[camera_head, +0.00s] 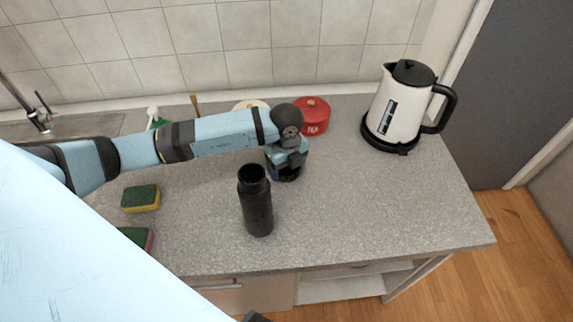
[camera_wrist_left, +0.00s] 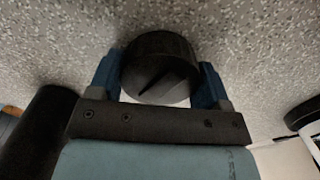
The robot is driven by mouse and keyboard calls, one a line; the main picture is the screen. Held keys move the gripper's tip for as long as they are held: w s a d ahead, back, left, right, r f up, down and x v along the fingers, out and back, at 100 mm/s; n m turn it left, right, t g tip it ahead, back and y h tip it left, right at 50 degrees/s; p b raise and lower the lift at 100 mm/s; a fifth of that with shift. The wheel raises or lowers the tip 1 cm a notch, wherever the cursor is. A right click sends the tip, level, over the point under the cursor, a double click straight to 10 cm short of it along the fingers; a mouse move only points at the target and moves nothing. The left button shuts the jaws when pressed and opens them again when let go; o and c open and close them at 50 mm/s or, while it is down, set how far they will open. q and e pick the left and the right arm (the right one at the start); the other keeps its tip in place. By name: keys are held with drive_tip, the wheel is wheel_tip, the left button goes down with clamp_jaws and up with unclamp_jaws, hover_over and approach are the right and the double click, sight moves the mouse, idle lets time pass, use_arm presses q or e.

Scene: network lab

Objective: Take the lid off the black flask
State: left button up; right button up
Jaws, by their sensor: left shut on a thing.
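The black flask (camera_head: 257,208) stands upright on the counter with its mouth open and bare. My left gripper (camera_head: 284,174) is just behind it, pointing down close to the counter. In the left wrist view, its two blue fingers are shut on a round black lid (camera_wrist_left: 158,68), one on each side. The lid is apart from the flask. The flask's dark side (camera_wrist_left: 40,130) shows at the lower left of the left wrist view. In the head view the lid is mostly hidden by the gripper.
A white kettle (camera_head: 399,105) stands on its black base at the back right. A red pot (camera_head: 314,116) is behind my left gripper. A green and yellow sponge (camera_head: 141,198) lies left of the flask, with another sponge nearer the front edge.

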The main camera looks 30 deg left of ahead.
use_arm(q)
drive_tip(key=shift+f, duration=0.15)
drive_tip(key=shift+f, duration=0.1)
drive_tip(key=o, duration=1)
drive_tip(key=shift+r, duration=0.55)
wheel_tip(320, 180, up, 11)
drive_tip(key=shift+r+b, duration=0.15)
drive_tip(key=shift+b, duration=0.55)
